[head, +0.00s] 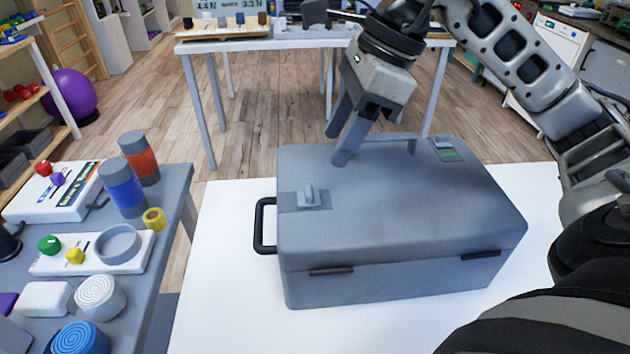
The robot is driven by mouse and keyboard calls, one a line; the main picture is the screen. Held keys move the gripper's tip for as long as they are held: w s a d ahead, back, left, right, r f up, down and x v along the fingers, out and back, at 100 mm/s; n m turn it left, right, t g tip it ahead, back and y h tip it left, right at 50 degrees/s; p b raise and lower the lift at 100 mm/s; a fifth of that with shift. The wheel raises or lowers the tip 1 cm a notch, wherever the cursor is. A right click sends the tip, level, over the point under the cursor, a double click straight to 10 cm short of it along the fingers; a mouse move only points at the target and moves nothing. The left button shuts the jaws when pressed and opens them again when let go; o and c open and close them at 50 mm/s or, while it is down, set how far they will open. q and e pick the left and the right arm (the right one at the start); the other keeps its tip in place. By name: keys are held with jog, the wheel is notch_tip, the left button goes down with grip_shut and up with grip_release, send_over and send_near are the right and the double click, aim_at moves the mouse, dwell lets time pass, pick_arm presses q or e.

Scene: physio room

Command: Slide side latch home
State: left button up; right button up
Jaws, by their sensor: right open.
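A closed grey case (400,215) lies flat on a white table. A small grey sliding latch (309,196) with a raised tab sits on a darker plate at the left end of the lid. My left gripper is out of view.
The case has a black handle (261,226) on its left side and a grey bar handle (390,138) at the back. A grey side table (178,185) at left holds cylinders and small parts. The white table (225,305) is bare left of the case.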

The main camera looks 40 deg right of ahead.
aim_at(310, 190)
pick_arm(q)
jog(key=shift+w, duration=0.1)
pick_arm(e)
jog(key=x, duration=0.8)
jog(key=shift+w+a+f, duration=0.1)
jog(key=shift+f, duration=0.05)
